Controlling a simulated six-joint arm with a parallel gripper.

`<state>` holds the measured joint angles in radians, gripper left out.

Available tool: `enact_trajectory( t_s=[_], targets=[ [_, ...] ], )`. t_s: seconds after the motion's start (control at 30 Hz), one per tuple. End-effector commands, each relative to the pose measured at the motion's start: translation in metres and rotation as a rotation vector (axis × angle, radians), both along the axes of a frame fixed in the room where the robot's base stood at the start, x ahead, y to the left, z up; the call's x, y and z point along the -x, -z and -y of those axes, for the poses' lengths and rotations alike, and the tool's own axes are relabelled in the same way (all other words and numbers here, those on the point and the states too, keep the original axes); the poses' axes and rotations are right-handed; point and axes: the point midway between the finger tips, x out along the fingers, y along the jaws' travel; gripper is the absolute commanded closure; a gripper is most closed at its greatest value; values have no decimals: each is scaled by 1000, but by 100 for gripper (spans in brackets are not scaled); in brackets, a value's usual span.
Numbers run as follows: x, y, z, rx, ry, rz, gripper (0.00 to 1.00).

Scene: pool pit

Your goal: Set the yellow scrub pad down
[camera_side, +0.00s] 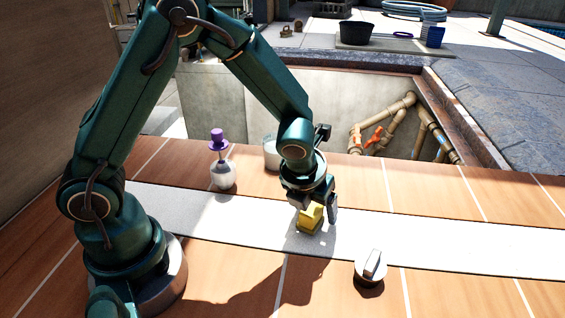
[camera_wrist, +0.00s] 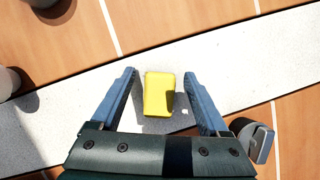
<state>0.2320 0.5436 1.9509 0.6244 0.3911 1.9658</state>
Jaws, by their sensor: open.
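The yellow scrub pad (camera_side: 311,215) rests on the pale strip across the orange deck in the side view. In the wrist view the pad (camera_wrist: 160,94) lies between my two fingers, with a visible gap on each side. My gripper (camera_side: 317,204) is directly over the pad, pointing down, its fingers on either side of it. It is open in the wrist view (camera_wrist: 160,92) and does not appear to touch the pad. In the side view the near finger and wrist hide part of the pad.
A white bottle with a purple top (camera_side: 221,170) and a pale cylindrical container (camera_side: 271,154) stand left of my gripper. A round grey knob-like piece (camera_side: 371,266) sits to the front right. Behind is an open pit with pipes (camera_side: 388,125). The strip (camera_side: 440,240) is clear to the right.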

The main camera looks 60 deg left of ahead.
Motion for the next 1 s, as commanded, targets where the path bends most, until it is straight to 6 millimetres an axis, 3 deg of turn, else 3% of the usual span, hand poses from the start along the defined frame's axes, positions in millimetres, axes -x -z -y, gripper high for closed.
enact_trajectory(
  t_s=[0.27,0.7,1.0],
  targets=[
    [8,-27,4,0,0,5,21],
    [34,-96,15,2,2,7,21],
    [46,-117,15,33,-71,14,21]
  ],
)
